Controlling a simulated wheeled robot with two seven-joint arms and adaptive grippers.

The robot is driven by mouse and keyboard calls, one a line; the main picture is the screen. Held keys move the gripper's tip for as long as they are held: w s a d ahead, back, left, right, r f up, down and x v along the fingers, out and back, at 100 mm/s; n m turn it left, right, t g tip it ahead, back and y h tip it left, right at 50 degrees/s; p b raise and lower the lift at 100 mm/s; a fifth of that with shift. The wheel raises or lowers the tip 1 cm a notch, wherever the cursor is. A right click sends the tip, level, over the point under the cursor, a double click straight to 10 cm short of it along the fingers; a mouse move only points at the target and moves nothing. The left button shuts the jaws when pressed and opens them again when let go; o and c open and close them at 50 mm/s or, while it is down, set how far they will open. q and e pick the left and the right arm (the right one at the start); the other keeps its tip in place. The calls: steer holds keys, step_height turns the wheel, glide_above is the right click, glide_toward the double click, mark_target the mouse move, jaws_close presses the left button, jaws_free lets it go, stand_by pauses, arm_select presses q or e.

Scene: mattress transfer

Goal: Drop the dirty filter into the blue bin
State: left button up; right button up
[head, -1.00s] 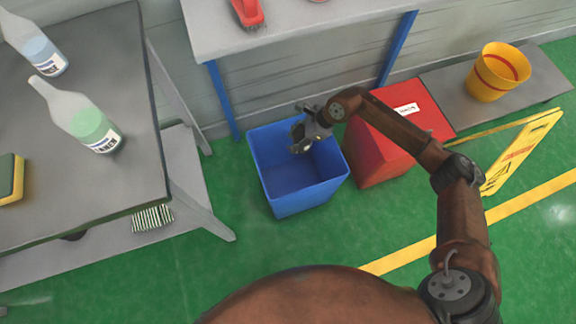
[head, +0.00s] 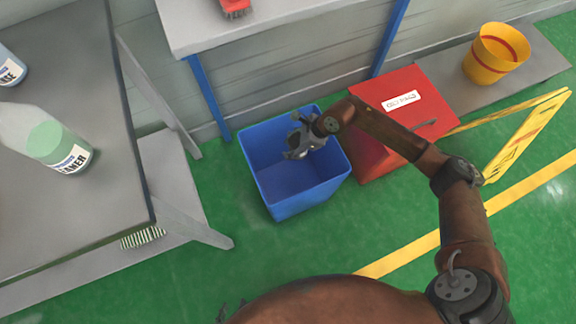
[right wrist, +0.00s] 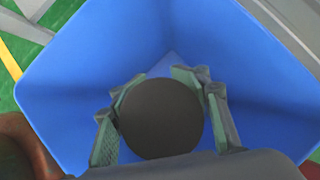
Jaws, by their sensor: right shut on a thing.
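The dirty filter (right wrist: 160,116) is a dark round disc between the two fingers of my right gripper (right wrist: 160,105) in the right wrist view. The right gripper is shut on it. In the head view my right gripper (head: 297,150) hangs over the opening of the blue bin (head: 306,198), inside its rim outline; the filter is not clearly visible there. The blue bin stands on the green floor and its wall (right wrist: 75,70) surrounds the fingers in the right wrist view. A small dark part of my left gripper (head: 232,312) shows at the bottom edge, too little to judge.
A red box (head: 385,160) with a white label stands right of the bin. A yellow bucket (head: 492,62) sits on a low grey shelf behind a yellow folding sign (head: 522,137). A grey table (head: 95,195) with bottles is at left. A workbench (head: 285,22) stands behind.

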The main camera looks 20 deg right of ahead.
steer(key=o, duration=1.5)
steer(key=shift+c, duration=0.2)
steer(key=v, duration=1.2)
